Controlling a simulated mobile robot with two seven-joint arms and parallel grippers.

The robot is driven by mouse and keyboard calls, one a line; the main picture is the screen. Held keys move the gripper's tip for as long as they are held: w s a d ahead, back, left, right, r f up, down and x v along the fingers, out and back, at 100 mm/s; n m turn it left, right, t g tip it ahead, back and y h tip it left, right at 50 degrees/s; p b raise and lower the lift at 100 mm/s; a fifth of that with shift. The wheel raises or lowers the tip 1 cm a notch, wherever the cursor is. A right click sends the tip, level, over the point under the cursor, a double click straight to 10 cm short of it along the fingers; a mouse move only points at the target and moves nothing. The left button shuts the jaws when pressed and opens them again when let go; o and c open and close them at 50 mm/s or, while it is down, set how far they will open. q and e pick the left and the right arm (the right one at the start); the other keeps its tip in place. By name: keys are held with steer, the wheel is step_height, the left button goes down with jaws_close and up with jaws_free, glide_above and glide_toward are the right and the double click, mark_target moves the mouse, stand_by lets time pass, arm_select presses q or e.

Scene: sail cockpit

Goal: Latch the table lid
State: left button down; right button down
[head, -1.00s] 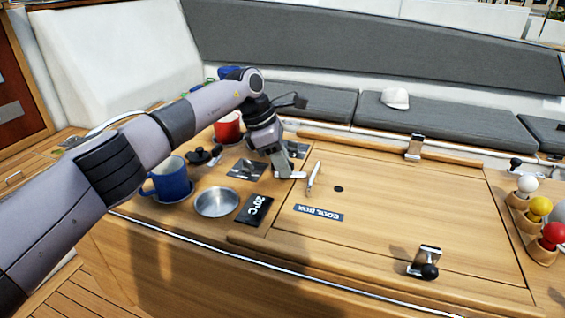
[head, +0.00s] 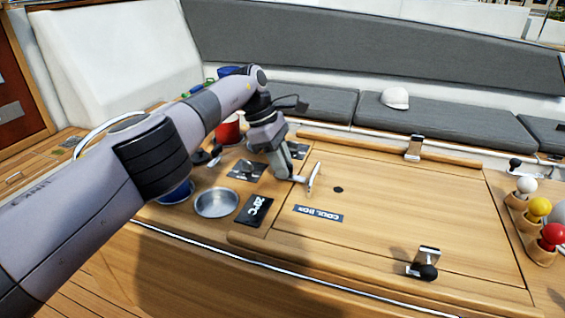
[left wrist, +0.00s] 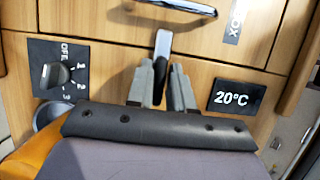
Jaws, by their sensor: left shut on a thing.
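The wooden table lid (head: 385,205) lies flat and looks closed, with a COOL BOX label (head: 318,213) and a chrome handle (head: 314,177) near its left side. My left gripper (head: 301,179) is at the lid's left edge, beside that handle. In the left wrist view its fingers (left wrist: 160,78) are shut on a small latch lever with a chrome plate (left wrist: 162,45) and a dark grip. The fingers hide part of the lever. Two more metal latches sit at the lid's near edge (head: 427,258) and far edge (head: 414,147). My right gripper is not in view.
A 20°C display (head: 255,210), a metal dish (head: 216,203), a rotary switch panel (head: 246,170) and a red mug (head: 228,131) are left of the lid. Knobbed levers, white (head: 526,185), yellow (head: 540,207) and red (head: 552,235), stand at the right.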

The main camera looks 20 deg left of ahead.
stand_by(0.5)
arm_select(q)
steer(key=c, duration=1.1)
jaws_free()
steer(key=shift+s, duration=0.1)
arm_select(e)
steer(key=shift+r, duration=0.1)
